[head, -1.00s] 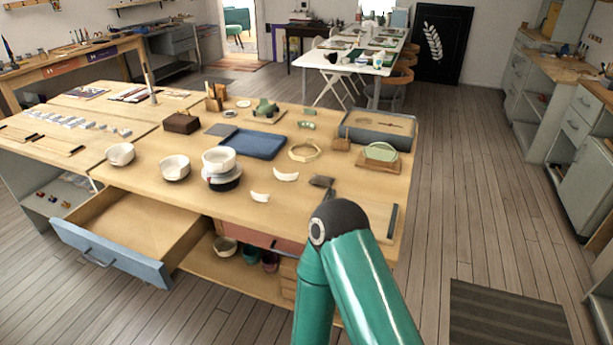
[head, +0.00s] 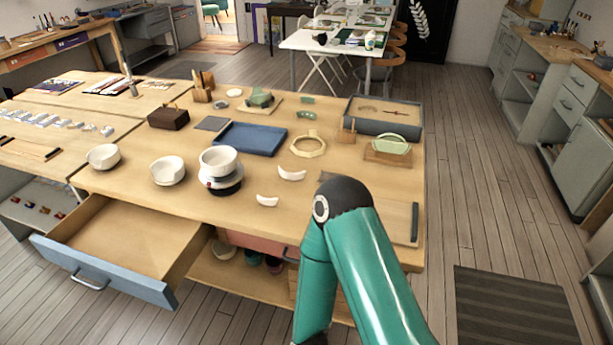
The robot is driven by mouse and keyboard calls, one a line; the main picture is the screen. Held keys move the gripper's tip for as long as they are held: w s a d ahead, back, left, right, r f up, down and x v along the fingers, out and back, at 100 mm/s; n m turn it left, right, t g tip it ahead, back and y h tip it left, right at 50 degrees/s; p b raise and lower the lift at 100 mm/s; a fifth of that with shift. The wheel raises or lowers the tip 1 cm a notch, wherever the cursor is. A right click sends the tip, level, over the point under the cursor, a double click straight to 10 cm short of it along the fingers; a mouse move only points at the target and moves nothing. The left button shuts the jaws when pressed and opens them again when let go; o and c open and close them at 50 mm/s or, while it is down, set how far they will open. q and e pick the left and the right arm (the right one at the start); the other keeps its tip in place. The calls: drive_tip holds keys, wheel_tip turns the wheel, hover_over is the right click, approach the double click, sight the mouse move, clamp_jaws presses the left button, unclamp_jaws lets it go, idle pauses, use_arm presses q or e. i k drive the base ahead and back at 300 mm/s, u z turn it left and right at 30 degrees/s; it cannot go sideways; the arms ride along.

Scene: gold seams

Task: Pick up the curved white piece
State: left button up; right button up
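Two curved white pieces lie on the wooden table. The larger curved white piece (head: 292,175) is to the right of a white bowl on a dark round base (head: 219,162). A smaller curved white piece (head: 267,201) lies nearer the table's front edge. Both lie apart from the bowl, with bare wood around them. A green arm of mine with a dark joint reaches up from the bottom, right of the pieces. Neither of my grippers can be made out; the arm's far part is hidden behind its joint.
Two more white bowls (head: 104,156) (head: 167,171) stand at the left. A blue tray (head: 232,140) and a pale octagonal ring (head: 308,144) lie behind the pieces. A green piece stands in a wooden holder (head: 388,157). An open drawer (head: 105,268) juts out at the front left.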

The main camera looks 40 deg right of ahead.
sight(300, 175)
drive_tip(key=z, duration=0.8)
drive_tip(key=k, duration=0.35)
drive_tip(key=i, duration=0.4)
drive_tip(key=u, duration=0.1)
